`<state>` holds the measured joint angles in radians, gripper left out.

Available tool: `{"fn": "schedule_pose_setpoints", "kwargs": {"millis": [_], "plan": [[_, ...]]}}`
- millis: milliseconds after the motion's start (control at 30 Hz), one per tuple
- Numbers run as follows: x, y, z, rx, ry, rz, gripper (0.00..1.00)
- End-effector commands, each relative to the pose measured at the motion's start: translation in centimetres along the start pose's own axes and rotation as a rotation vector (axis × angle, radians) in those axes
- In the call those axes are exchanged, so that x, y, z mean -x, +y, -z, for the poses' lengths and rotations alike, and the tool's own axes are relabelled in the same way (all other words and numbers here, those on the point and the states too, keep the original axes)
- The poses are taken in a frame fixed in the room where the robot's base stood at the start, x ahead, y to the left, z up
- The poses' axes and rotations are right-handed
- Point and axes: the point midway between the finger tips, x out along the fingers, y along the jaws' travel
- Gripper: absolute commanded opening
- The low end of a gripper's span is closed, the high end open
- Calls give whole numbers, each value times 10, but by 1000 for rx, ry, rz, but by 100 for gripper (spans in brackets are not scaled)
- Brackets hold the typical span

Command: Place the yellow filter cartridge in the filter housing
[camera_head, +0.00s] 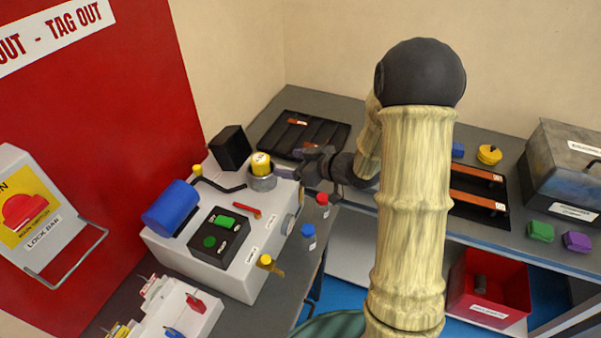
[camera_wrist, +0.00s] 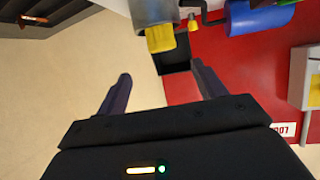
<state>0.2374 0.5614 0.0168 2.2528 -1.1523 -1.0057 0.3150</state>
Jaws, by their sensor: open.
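The yellow filter cartridge (camera_head: 261,162) stands in the mouth of the grey round filter housing (camera_head: 263,183) on top of the light grey machine. Its upper part sticks out above the rim; how deep it sits is hidden. In the wrist view, the picture is turned over and the cartridge (camera_wrist: 160,39) protrudes from the metal cylinder of the housing (camera_wrist: 153,10). My gripper (camera_head: 287,163) is just right of the cartridge in the head view. In the wrist view, its fingers (camera_wrist: 163,82) are spread wide with nothing between them, and the cartridge is beyond the tips.
A black box (camera_head: 230,148) and a blue cylinder (camera_head: 171,207) stand on the machine near the housing. A black tray (camera_head: 303,136) lies behind. A red lockout board (camera_head: 120,120) rises at left. A grey metal box (camera_head: 565,170) stands at right.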

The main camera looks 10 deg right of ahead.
Motion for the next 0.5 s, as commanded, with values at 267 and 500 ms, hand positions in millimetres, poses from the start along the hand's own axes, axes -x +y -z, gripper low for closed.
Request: {"fn": "schedule_pose_setpoints", "kwargs": {"millis": [267, 500], "plan": [[24, 17, -4, -33, -198, -253, 70], [85, 2, -29, -204, -494, -495, 70]]}}
